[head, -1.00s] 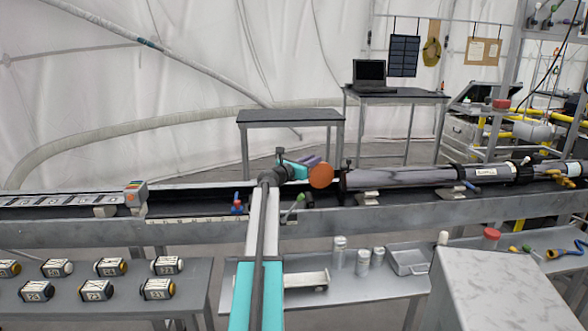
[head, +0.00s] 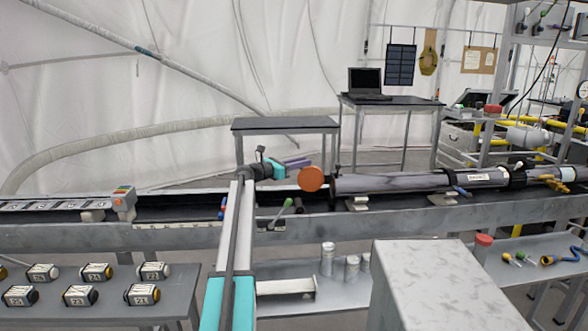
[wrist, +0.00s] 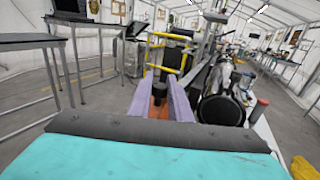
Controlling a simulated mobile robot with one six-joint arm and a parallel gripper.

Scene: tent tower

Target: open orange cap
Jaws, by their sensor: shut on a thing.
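The orange cap (head: 311,179) is a round disc at the left end of the long grey tube (head: 400,183). In the head view, my gripper (head: 300,161) has its purple fingers just up and left of the cap. In the wrist view, my gripper (wrist: 158,88) is shut with an orange part (wrist: 157,108) and a dark knob (wrist: 159,92) between the fingers. The tube's round dark end (wrist: 220,112) shows right of the fingers. I cannot tell whether the cap is still joined to the tube; the contact is partly hidden.
The tube lies along a long grey bench (head: 400,212). A green-tipped lever (head: 283,208) stands below the gripper. An empty dark table (head: 286,124) and a laptop table (head: 388,101) stand behind. Several numbered canisters (head: 82,294) lie on the lower left bench.

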